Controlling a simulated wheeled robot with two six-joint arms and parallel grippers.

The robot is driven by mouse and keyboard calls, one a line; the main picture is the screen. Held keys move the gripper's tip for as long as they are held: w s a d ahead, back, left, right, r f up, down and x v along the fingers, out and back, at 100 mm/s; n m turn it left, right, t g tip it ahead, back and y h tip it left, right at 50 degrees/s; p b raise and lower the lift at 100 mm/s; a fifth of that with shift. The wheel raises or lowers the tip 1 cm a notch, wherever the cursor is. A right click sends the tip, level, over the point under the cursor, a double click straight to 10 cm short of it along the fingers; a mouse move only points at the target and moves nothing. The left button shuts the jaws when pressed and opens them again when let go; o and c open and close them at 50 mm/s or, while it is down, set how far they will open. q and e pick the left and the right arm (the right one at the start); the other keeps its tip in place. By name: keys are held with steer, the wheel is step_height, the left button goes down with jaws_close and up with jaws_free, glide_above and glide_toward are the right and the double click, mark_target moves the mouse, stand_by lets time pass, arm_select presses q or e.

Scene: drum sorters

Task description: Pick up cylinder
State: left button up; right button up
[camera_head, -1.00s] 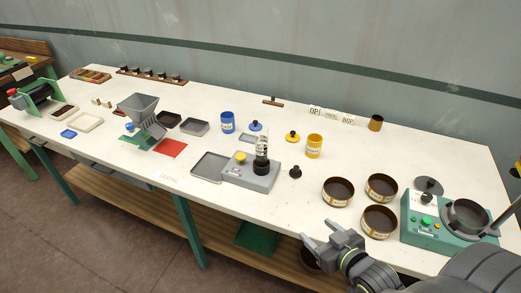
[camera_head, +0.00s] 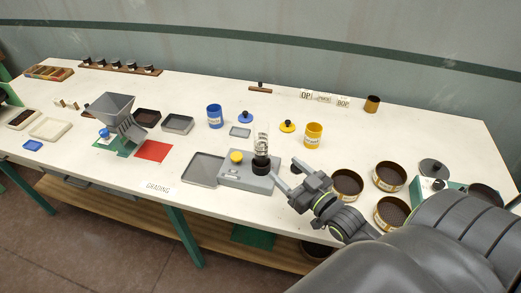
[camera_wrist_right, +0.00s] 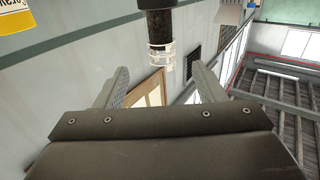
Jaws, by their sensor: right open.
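A clear upright cylinder (camera_head: 261,138) with a dark lower part stands on a grey base unit (camera_head: 235,182) with a yellow knob (camera_head: 236,157). In the right wrist view the cylinder (camera_wrist_right: 160,52) appears upside down, with its dark part at the top edge. My right gripper (camera_head: 286,172) is open and empty, just right of the cylinder, fingers pointing at it. In the wrist view the cylinder lies beyond the open fingers (camera_wrist_right: 160,88), roughly in line with the gap between them. My left gripper is not in view.
A yellow jar (camera_head: 313,136) and yellow lid (camera_head: 287,126) stand behind. Round dark sieves (camera_head: 390,176) sit to the right, near my right arm. A grey tray (camera_head: 204,169) is left of the base unit.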

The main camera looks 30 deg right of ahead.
mark_target(266, 153)
steer(key=w, duration=0.4)
steer(key=shift+a+f+b, duration=0.2)
steer(key=shift+b, duration=0.15)
steer(key=w+b, duration=0.1)
steer(key=w, duration=0.2)
steer(key=shift+w+a, duration=0.15)
steer(key=shift+w, duration=0.2)
steer(key=w, duration=0.1)
steer(key=w+b, duration=0.1)
steer(key=w, duration=0.1)
steer(key=w+b, duration=0.1)
steer(key=shift+w+a+f, duration=0.1)
steer(key=shift+w+a, duration=0.1)
steer(key=shift+a, duration=0.05)
steer(key=shift+w, duration=0.5)
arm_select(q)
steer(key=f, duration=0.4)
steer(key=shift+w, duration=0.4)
arm_select(e)
steer(key=shift+s, duration=0.1)
steer(key=shift+c, duration=0.6)
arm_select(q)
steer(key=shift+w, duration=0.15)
arm_select(e)
steer(key=c, duration=1)
